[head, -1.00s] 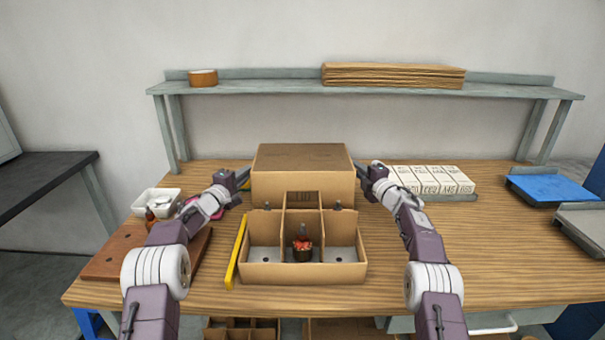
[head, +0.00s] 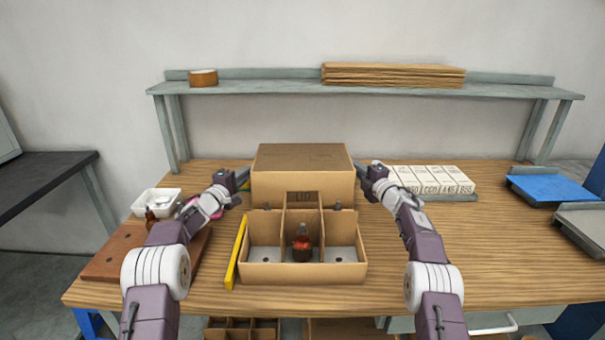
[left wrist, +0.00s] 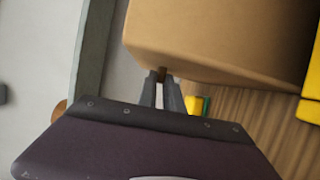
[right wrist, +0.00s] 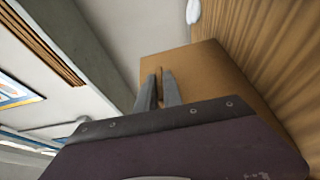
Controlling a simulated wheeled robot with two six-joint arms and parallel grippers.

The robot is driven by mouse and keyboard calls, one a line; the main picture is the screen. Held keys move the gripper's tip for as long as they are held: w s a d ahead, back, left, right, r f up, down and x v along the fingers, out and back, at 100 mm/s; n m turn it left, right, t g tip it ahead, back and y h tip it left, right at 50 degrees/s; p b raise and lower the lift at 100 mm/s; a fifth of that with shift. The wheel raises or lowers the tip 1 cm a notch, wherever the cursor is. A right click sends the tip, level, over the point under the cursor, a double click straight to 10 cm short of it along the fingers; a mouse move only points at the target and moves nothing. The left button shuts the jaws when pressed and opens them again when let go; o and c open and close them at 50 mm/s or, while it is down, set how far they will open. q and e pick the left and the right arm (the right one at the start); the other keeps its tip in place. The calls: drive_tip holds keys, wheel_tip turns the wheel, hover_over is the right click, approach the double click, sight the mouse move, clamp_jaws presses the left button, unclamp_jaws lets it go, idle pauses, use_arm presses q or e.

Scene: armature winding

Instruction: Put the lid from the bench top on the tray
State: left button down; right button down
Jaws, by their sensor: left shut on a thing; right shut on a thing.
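The lid (head: 303,178), a large cardboard box shape with a darker top, is at the bench's middle, directly behind the tray. The tray (head: 303,274) is open cardboard with three compartments. A dark part with red on it (head: 302,245) stands in its middle compartment. My left gripper (head: 244,177) is shut on a small tab at the lid's left side; the tab shows between the fingers in the left wrist view (left wrist: 161,76). My right gripper (head: 362,173) is shut at the lid's right side, also against it in the right wrist view (right wrist: 160,72). Whether the lid touches the bench is hidden.
A yellow bar (head: 237,252) lies left of the tray. A white bin (head: 156,202) and a brown board (head: 110,262) are further left. Several white boxes (head: 434,179) stand right of the lid. A raised shelf (head: 260,87) spans the back. The bench's right front is clear.

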idle(0.6)
drive_tip(key=shift+r+p, duration=1)
drive_tip(key=shift+r, duration=0.05)
wheel_tip(320, 180, up, 16)
drive_tip(key=p, duration=1.5)
drive_tip(key=shift+f+p, duration=0.15)
drive_tip(key=shift+p, duration=0.2)
drive_tip(key=shift+f, duration=0.1)
